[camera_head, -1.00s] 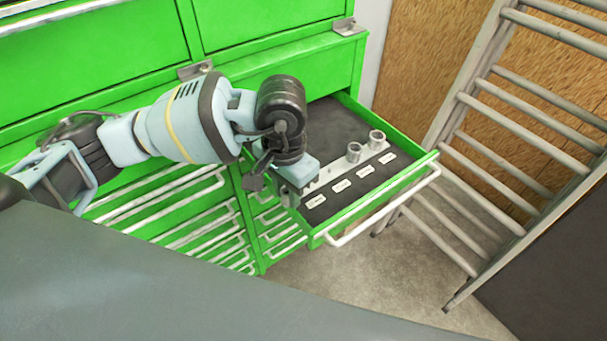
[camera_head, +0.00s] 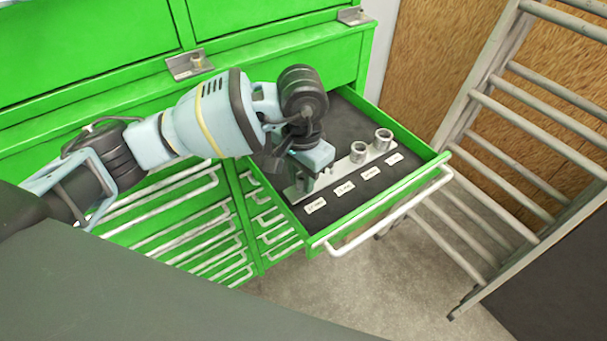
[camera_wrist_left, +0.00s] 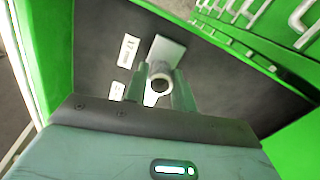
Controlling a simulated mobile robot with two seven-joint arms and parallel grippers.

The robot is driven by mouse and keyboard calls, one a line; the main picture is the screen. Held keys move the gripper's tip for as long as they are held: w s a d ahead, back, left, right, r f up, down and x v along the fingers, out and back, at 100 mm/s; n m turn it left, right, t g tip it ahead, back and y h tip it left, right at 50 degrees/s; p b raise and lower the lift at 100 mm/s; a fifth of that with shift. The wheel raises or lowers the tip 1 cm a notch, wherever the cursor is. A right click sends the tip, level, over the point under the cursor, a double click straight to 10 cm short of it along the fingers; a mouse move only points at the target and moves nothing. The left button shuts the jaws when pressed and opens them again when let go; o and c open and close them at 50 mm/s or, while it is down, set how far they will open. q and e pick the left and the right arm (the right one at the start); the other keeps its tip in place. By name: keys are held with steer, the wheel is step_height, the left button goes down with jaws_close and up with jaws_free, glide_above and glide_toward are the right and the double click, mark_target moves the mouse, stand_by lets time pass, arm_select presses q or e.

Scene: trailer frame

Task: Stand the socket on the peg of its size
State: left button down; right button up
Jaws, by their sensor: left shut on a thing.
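My left gripper (camera_head: 312,184) is over the left half of a light rail (camera_head: 295,193) in the open drawer. In the left wrist view its fingers (camera_wrist_left: 157,92) are shut on a grey, ring-like socket (camera_wrist_left: 159,78), seen from above, with the rail (camera_wrist_left: 167,49) behind it. In the head view the gripper hides this socket and any peg beneath it. I cannot tell whether the socket touches the rail or a peg. Two other sockets, one (camera_head: 358,152) and another (camera_head: 383,139), stand upright on the rail's right half. My right gripper is not in view.
White labels, such as the leftmost one (camera_head: 315,206), lie along the rail on the dark drawer floor (camera_head: 345,125). The green drawer wall (camera_head: 400,188) and its white handle (camera_head: 390,212) are in front. A ladder (camera_head: 535,150) leans at the right.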

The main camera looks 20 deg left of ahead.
mark_target(302, 177)
arm_select(q)
steer(key=shift+f, duration=0.25)
steer(key=c, duration=1.2)
jaws_free()
steer(key=shift+o, duration=0.2)
step_height(302, 177, up, 12)
steer(key=shift+r+b, duration=0.25)
steer(key=shift+b, duration=0.05)
